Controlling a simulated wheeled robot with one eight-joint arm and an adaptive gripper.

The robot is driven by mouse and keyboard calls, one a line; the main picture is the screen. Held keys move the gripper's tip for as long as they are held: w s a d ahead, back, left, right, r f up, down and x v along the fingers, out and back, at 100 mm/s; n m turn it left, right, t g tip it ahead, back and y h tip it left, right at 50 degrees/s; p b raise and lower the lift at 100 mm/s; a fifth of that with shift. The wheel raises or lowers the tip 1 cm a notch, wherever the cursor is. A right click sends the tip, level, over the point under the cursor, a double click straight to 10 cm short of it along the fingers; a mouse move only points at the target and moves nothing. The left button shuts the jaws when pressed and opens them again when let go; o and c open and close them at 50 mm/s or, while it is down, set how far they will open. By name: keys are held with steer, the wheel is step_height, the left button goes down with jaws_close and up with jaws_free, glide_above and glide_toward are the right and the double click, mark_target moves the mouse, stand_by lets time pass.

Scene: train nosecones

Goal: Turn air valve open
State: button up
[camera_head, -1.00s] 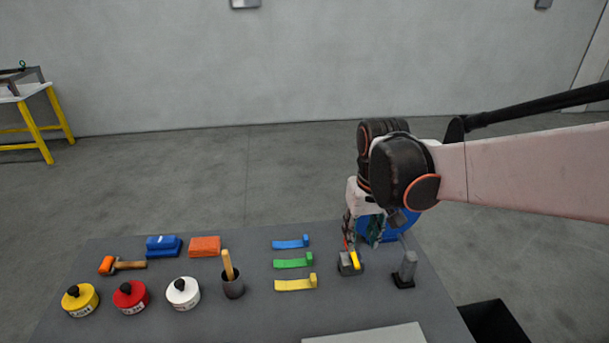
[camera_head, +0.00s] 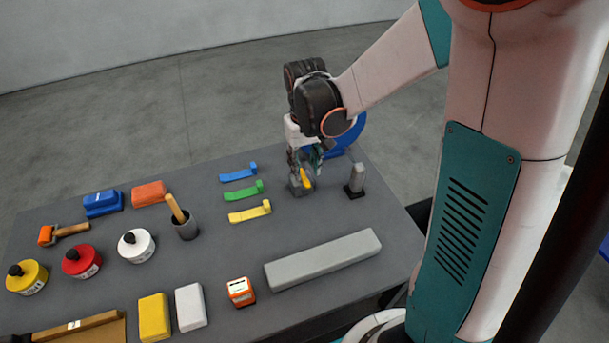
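The air valve (camera_head: 297,188) is a small grey block with a yellow lever (camera_head: 307,179) on the dark grey table, right of the coloured strips. My gripper (camera_head: 304,172) points down at the valve from above, with its fingers around or right beside the yellow lever. The fingers are small and overlap the lever in this view. I cannot tell whether they touch it or how far apart they are. My wrist hides the upper part of the gripper.
A grey upright post (camera_head: 356,179) stands close to the right of the valve. A blue round thing (camera_head: 349,135) is behind my gripper. Blue, green and yellow strips (camera_head: 249,212) lie to the left. A long grey bar (camera_head: 323,259) lies in front, with clear table between.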

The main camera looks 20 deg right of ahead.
mark_target(305, 179)
steer(key=shift+f+b, duration=0.4)
steer(key=shift+f, duration=1.5)
steer(key=shift+c, duration=0.5)
jaws_close()
